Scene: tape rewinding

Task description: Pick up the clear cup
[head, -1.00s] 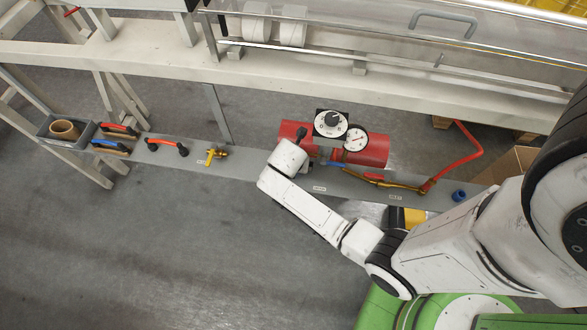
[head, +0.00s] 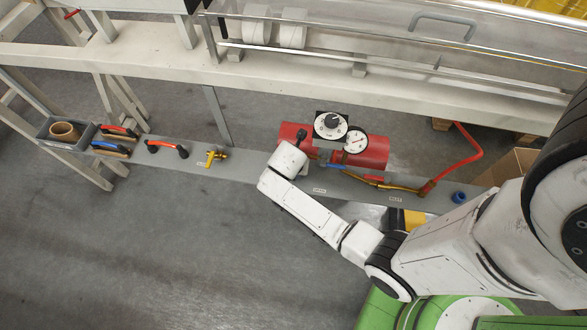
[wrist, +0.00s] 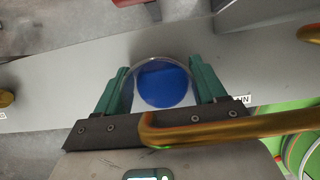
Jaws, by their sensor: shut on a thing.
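The clear cup (wrist: 160,57) stands out in the wrist view as a round, see-through rim with a blue round area inside it. I cannot tell whether the blue is contents or the cup's bottom. My gripper (wrist: 161,86) has teal fingers on the cup's left and right sides and is shut on it. The grey shelf (wrist: 55,87) is behind the cup. Whether the cup touches the shelf is not clear. In the head view my white arm reaches over the shelf and hides the gripper and cup.
A brass-coloured bar (wrist: 230,128) crosses close below the cup in the wrist view. A yellow valve (head: 215,156), a red handle (head: 167,147) and a grey bin (head: 87,137) sit left.

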